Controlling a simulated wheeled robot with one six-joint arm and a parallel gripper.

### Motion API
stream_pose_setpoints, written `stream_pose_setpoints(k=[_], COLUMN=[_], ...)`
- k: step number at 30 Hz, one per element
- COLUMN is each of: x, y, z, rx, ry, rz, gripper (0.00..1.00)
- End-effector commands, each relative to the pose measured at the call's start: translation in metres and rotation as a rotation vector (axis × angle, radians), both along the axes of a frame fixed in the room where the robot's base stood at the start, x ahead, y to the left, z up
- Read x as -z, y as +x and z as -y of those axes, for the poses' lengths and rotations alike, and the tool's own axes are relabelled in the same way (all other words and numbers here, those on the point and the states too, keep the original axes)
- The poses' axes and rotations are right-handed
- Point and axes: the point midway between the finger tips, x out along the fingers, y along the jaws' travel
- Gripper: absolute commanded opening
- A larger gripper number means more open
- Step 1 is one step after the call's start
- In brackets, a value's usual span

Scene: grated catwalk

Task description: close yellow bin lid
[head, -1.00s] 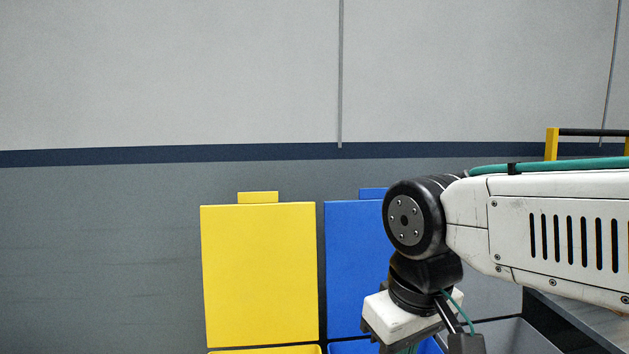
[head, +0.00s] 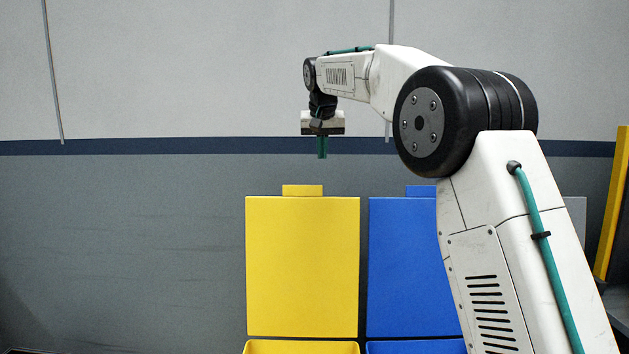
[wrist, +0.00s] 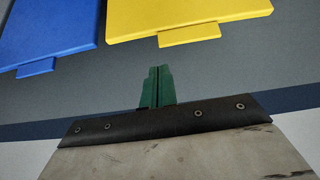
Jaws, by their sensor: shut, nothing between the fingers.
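The yellow bin lid (head: 302,267) stands upright and open in the head view, with a small tab (head: 302,190) on its top edge. The rim of the yellow bin (head: 300,347) shows below it at the bottom edge of the picture. My gripper (head: 321,155) is above the lid's tab, a little to its right, apart from it and pointing down. In the wrist view, the green fingers (wrist: 156,88) are shut together with nothing between them. The yellow lid (wrist: 180,14) and its tab (wrist: 189,35) lie beyond the fingertips there.
A blue lid (head: 408,265) stands upright just right of the yellow one, also over a bin (head: 415,347); it shows in the wrist view (wrist: 50,30). A grey wall (head: 150,220) with a dark band is behind. A yellow post (head: 612,205) stands at far right.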

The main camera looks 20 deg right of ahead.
Motion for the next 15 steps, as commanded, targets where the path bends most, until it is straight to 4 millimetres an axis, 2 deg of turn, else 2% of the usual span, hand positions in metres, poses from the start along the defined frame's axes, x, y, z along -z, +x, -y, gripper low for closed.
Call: stream_pose_setpoints(k=[1, 3, 6, 11, 15], x=[0.007, 0.012, 0.016, 0.024, 0.043], y=[0.02, 0.038, 0.053, 0.064, 0.071], z=[-0.001, -0.002, -0.002, -0.001, 0.001], rx=[0.009, 0.021, 0.032, 0.039, 0.039], ry=[0.0, 0.0, 0.0, 0.0, 0.001], rz=[0.011, 0.024, 0.039, 0.044, 0.043], gripper=[0.0, 0.0, 0.0, 0.0, 0.0])
